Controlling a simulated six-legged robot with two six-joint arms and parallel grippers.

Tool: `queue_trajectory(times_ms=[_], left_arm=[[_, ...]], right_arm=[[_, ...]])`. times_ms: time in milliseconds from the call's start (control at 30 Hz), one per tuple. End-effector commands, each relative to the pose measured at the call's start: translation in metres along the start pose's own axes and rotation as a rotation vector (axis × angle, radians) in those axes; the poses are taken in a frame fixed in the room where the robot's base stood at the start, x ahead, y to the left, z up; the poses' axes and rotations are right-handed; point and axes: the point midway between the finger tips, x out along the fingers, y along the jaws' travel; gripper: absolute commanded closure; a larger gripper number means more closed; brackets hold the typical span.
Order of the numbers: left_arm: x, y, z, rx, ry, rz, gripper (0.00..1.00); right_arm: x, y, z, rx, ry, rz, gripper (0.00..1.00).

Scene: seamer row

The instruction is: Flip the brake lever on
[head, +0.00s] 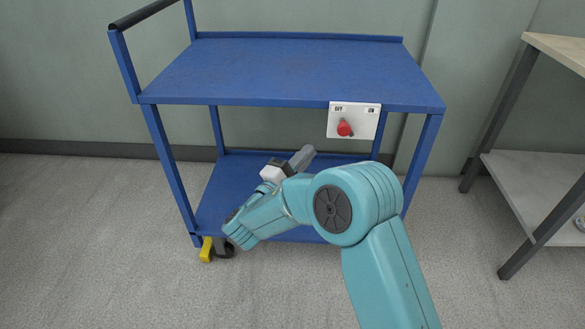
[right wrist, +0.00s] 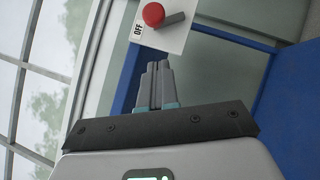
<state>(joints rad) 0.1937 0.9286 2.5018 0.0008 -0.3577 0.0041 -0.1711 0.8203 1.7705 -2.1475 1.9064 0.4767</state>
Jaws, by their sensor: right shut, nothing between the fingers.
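A white panel (head: 366,127) with OFF and ON labels hangs on the front edge of the blue cart's top shelf. Its red-knobbed lever (head: 344,128) sits left of the panel's middle, below OFF. In the right wrist view, the red knob (right wrist: 153,14) stands beside a grey bar on the panel, near the OFF label; ON is out of that picture. My right gripper (head: 303,158) is shut and empty, left of and below the panel in the head view. Its closed fingers (right wrist: 158,85) point toward the panel, with a gap between. My left gripper is not in view.
The blue cart (head: 290,72) has an empty top shelf, a lower shelf and a yellow caster pedal (head: 206,248). A grey-legged bench (head: 550,170) stands at the right. The floor in front of the cart is clear apart from my arm.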

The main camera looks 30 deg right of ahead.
Motion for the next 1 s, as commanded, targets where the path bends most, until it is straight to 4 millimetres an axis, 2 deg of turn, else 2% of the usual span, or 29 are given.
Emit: queue_trajectory(times_ms=[133,333,533,1000], left_arm=[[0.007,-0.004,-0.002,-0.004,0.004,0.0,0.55],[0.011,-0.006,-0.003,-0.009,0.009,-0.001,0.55],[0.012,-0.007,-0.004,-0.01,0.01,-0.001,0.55],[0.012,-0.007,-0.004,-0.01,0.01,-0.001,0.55]], right_arm=[[0.03,-0.002,0.002,0.001,-0.004,0.0,1.0],[0.048,-0.001,0.022,0.001,-0.002,0.0,1.0],[0.053,0.0,0.029,0.0,0.0,0.0,1.0],[0.055,0.002,0.026,0.024,0.0,-0.018,1.0]])
